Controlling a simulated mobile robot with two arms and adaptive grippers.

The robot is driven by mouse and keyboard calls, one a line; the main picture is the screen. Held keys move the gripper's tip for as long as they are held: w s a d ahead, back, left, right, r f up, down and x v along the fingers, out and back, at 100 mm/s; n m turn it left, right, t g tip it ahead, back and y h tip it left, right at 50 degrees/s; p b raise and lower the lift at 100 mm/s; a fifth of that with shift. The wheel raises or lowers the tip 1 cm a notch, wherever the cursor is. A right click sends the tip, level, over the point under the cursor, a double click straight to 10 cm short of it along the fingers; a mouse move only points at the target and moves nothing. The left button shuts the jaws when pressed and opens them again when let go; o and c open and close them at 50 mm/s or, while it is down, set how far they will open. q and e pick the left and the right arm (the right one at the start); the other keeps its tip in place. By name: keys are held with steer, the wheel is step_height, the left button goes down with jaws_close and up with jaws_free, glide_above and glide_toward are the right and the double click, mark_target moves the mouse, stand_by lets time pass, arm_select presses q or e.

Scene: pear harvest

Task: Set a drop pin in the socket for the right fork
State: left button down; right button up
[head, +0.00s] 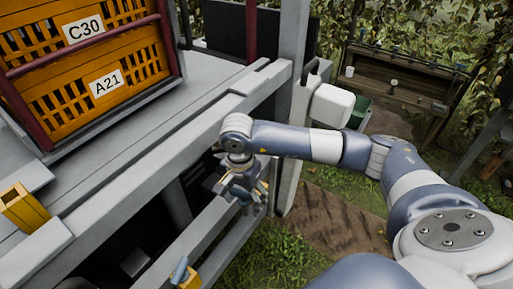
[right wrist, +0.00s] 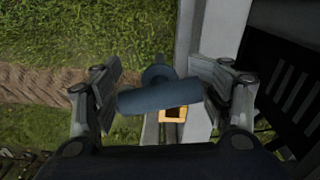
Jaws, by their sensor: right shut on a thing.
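My right gripper (head: 243,190) is over the grey beam at the front of the trailer-like frame, fingers pointing down. In the right wrist view, it is shut on a blue-grey drop pin (right wrist: 160,98) with a crosswise handle, held between the two fingers. A yellow square socket (right wrist: 172,115) with a dark opening shows just beyond the pin, partly covered by it. I cannot tell whether the pin touches the socket. Another blue-grey pin (head: 180,269) stands at a yellow socket (head: 190,281) at the bottom of the head view. My left gripper is out of view.
Orange crates (head: 88,88) labelled C30 and A21 stand on the grey deck (head: 200,72). A yellow bracket (head: 25,208) sits at the deck's left. A grey upright post (head: 291,140) rises close right of my gripper. A wooden bench (head: 400,88) stands at the back right.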

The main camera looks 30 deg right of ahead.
steer(key=w+d+r+m+p, duration=0.2)
steer(key=w+d+r+m, duration=0.25)
steer(key=m, duration=0.85)
steer(key=w+d+r+m+p, duration=0.1)
steer(key=w+d+r+m, duration=0.3)
steer(key=m, duration=0.8)
arm_select(q)
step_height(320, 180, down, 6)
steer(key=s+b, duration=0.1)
steer(key=b, duration=0.8)
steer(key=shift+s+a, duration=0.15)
arm_select(e)
step_height(320, 180, down, 15)
steer(key=s, duration=0.1)
steer(key=shift+s+d, duration=0.3)
steer(key=shift+d, duration=0.1)
steer(key=shift+r, duration=0.15)
steer(key=o, duration=1.3)
steer(key=shift+o, duration=0.7)
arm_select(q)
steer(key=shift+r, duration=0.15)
arm_select(e)
steer(key=shift+r, duration=0.15)
